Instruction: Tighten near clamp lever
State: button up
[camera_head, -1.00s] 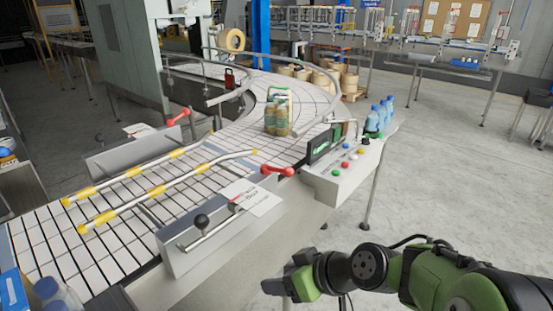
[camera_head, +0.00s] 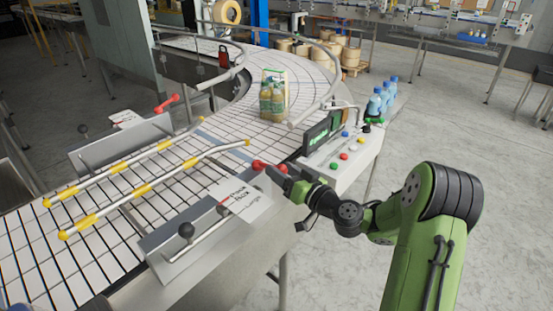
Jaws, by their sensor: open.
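The near clamp lever (camera_head: 259,165) is red and sits on the near side of the conveyor, at the right end of the near grey rail block (camera_head: 165,262). My gripper (camera_head: 283,177) is at the lever, covering its right part. The lever's left end still shows. I cannot tell whether the fingers are around the lever or only beside it. A second red lever (camera_head: 168,103) stands on the far rail block (camera_head: 112,142).
A control box (camera_head: 340,162) with coloured buttons and a screen stands just right of my gripper. A white paper label (camera_head: 243,197) lies on the near block. The floor at the right is clear.

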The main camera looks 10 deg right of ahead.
jog(key=x, duration=0.2)
jog(key=shift+w+a+r+p, duration=0.1)
jog(key=shift+w+a+p, duration=0.1)
jog(key=shift+p, duration=0.1)
jog(key=shift+w, duration=0.2)
jog(key=shift+s, duration=0.1)
jog(key=shift+c, duration=0.7)
grip_shut()
